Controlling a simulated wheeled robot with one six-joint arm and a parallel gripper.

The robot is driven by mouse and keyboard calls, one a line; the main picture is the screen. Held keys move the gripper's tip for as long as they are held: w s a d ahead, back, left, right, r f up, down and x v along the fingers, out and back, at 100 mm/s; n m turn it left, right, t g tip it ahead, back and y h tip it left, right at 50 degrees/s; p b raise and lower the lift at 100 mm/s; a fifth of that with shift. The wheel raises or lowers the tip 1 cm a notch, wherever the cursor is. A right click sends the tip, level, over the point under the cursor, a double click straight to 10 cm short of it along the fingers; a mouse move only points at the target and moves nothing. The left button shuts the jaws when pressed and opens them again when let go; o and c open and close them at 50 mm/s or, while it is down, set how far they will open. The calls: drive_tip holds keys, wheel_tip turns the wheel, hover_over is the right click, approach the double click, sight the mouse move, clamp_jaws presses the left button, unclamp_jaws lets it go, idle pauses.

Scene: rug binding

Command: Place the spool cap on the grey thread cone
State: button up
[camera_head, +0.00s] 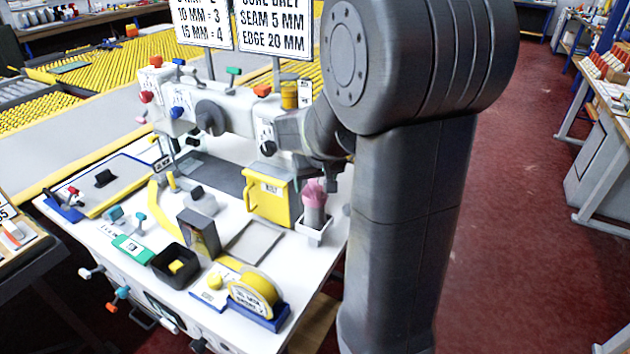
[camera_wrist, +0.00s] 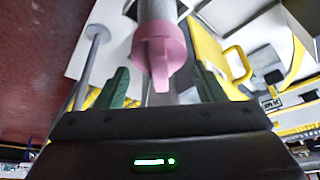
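The pink spool cap (camera_head: 314,192) sits on top of the upright grey thread cone (camera_head: 315,217) near the right edge of the white table. In the wrist view, the cap (camera_wrist: 160,48) covers the near end of the grey cone (camera_wrist: 157,10), and its narrow tab points toward my gripper. My gripper (camera_wrist: 160,76) has its two green fingers spread wide, one on each side of the tab. Gaps show between both fingers and the cap. In the head view my arm hides most of the gripper, and the exact seating of the cap is hard to tell.
The cone stands in a white holder (camera_head: 315,238). A yellow box (camera_head: 268,200) stands close to its left, with the sewing machine (camera_head: 235,115) behind. A yellow tape roll (camera_head: 254,293) and a black bin (camera_head: 176,266) are nearer the front. Red floor lies right of the table.

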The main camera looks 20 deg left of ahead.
drive_tip(key=shift+o, duration=1.1)
drive_tip(key=shift+r+p, duration=0.5)
drive_tip(key=shift+r, duration=0.1)
drive_tip(key=v, duration=1.2)
